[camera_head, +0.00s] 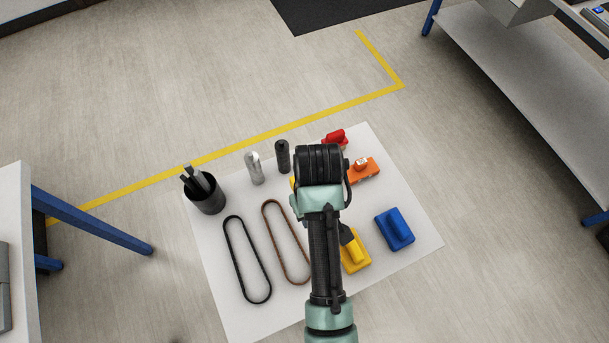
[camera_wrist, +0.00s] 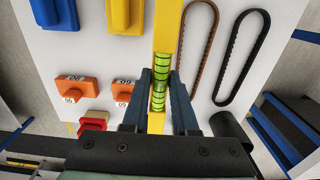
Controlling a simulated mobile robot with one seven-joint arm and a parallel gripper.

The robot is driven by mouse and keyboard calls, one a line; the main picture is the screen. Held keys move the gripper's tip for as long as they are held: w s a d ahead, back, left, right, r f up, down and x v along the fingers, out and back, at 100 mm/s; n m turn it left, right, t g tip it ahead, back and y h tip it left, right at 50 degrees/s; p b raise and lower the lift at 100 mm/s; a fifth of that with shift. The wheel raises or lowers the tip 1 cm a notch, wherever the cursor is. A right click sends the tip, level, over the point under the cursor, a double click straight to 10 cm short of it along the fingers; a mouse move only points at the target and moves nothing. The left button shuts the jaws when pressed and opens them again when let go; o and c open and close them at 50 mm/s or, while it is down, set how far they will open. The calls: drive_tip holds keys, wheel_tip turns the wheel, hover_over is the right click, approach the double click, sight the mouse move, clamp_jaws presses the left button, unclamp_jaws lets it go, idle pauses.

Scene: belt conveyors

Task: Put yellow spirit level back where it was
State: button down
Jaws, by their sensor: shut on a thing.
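The yellow spirit level (camera_wrist: 168,38) with green vials runs lengthwise through the middle of the wrist view. My gripper (camera_wrist: 161,78) is shut on it, one dark finger on each side of the vials. In the head view my arm hides most of the level, and a small yellow patch (camera_head: 293,183) shows left of my wrist. My gripper is over the white tabletop (camera_head: 225,315); its fingers are hidden there by my arm. I cannot tell whether the level touches the white surface.
Beside the level lie a brown belt (camera_head: 284,238), a black belt (camera_head: 247,260), a yellow block (camera_head: 355,258) and a blue block (camera_head: 394,230). Orange pieces (camera_head: 365,170), a red piece (camera_head: 336,139), two cylinders (camera_head: 254,168) and a black cup (camera_head: 205,195) stand along the far side.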

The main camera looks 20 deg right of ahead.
wheel_tip(320, 180, down, 5)
drive_tip(key=shift+s+f, duration=0.1)
drive_tip(key=shift+s, duration=0.05)
drive_tip(key=shift+f, duration=2.25)
drive_tip(key=shift+f, duration=0.15)
drive_tip(key=c, duration=1)
unclamp_jaws()
wheel_tip(320, 180, up, 12)
drive_tip(key=shift+r, duration=0.15)
